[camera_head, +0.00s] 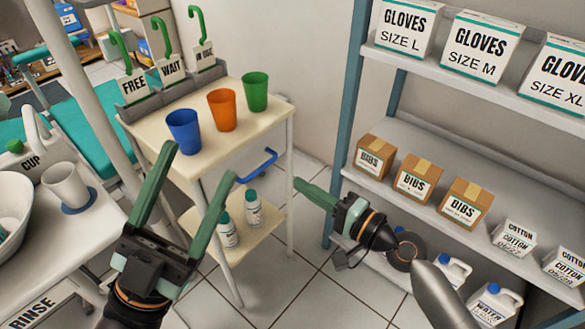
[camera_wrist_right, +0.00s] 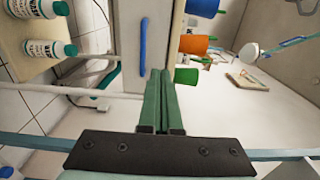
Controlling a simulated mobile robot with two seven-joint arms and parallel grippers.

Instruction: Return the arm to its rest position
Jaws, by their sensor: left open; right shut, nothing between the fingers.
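My left gripper (camera_head: 190,190) is at the lower left of the head view. Its green fingers are spread wide with nothing between them, in front of the cart. My right gripper (camera_head: 300,185) is in the middle of the head view, between the cart and the shelf unit. Its green fingers lie together and hold nothing. The right wrist view shows these closed fingers (camera_wrist_right: 163,72) from behind, pointing towards the cart near its blue handle (camera_wrist_right: 143,48).
A cart (camera_head: 213,160) carries blue (camera_head: 184,132), orange (camera_head: 222,110) and green (camera_head: 255,92) cups. The shelf unit (camera_head: 350,110) with BIBS boxes (camera_head: 418,177) stands close to my right arm. A counter (camera_head: 75,240) is at left. Floor (camera_head: 320,300) shows between cart and shelves.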

